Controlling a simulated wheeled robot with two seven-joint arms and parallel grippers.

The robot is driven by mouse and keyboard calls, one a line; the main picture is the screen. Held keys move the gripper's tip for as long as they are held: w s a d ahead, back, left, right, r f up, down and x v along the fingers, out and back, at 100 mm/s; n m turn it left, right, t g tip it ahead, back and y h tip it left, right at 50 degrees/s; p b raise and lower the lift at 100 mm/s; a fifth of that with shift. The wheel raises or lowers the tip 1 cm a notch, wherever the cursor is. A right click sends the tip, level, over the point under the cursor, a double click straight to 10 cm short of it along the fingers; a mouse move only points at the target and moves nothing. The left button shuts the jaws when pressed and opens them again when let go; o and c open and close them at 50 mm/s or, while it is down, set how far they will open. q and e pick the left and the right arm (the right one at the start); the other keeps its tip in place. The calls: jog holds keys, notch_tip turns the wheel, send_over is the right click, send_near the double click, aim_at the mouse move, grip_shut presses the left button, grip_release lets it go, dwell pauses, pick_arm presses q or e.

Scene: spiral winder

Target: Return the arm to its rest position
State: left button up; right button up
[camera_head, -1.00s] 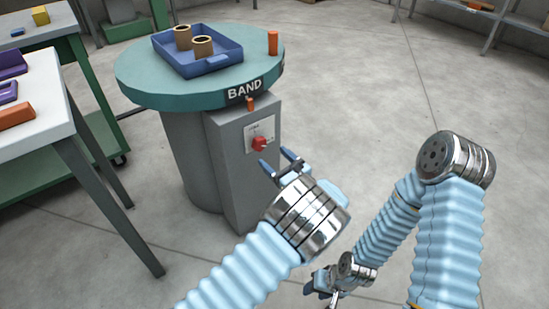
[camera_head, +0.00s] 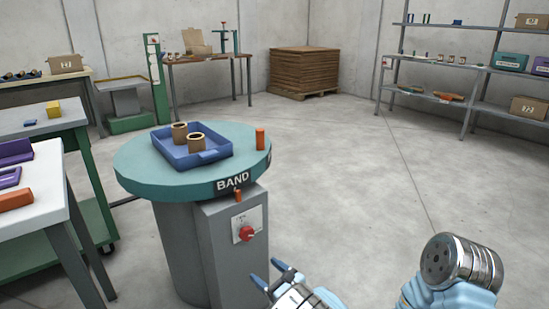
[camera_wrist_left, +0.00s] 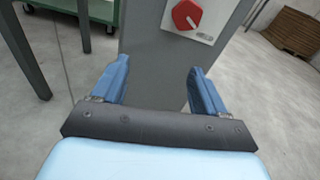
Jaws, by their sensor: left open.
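My left gripper (camera_head: 274,277) is low in the head view, in front of the winder's grey cabinet (camera_head: 229,262). Its two blue fingers are spread apart with nothing between them. The left wrist view shows the same open fingers (camera_wrist_left: 158,85), with the cabinet's red knob (camera_wrist_left: 187,14) beyond them. The knob (camera_head: 246,233) sits on a white plate and is apart from the fingers. My right gripper is out of the head view; only a metal joint and blue sleeve of my right arm show at the lower right.
The round green turntable (camera_head: 137,177) marked BAND carries a blue tray (camera_head: 213,157) with two brown rolls and an orange cylinder (camera_head: 260,139). A white table (camera_head: 50,206) stands at the left. Shelves (camera_head: 440,98) and a brown stack (camera_head: 304,70) are at the back. Open floor lies right.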

pick_arm(q)
jog(key=s+a+f+n+g+h, duration=0.2)
jog(key=s+a+f+n+g, duration=0.3)
jog(key=s+f, duration=0.4)
jog(key=s+a+f+n+g+h, duration=0.3)
jog(key=s+a+f+g, duration=0.4)
jog(key=f, duration=0.3)
jog(key=s+d+n+h+p, duration=0.1)
jog(key=s+n+h, duration=0.9)
jog(key=n, duration=1)
jog(key=shift+s+d, duration=0.55)
jog(key=shift+s, duration=0.4)
